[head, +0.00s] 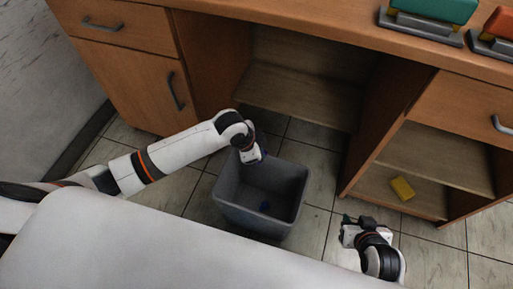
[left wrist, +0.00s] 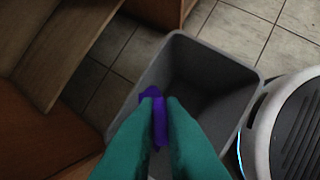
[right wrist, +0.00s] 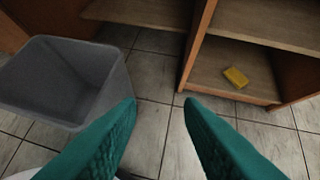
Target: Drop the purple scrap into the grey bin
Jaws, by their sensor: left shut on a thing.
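The purple scrap (left wrist: 155,108) shows in the left wrist view, pinched between the fingertips of my left gripper (left wrist: 160,104), which is shut on it. The grey bin (left wrist: 215,62) lies below and around the scrap in that view. In the head view my left gripper (head: 257,157) is at the far left rim of the grey bin (head: 240,207); its fingertips are hard to make out. My right gripper (right wrist: 160,103) is open and empty, to the right of the bin; the head view shows it low at the right.
A wooden desk (head: 215,60) with open shelves stands behind. A yellow block (head: 402,188) lies on the right lower shelf. Green (head: 433,10) and orange (head: 500,22) stamp-like items stand on the desktop. Tiled floor between bin and right shelf is clear.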

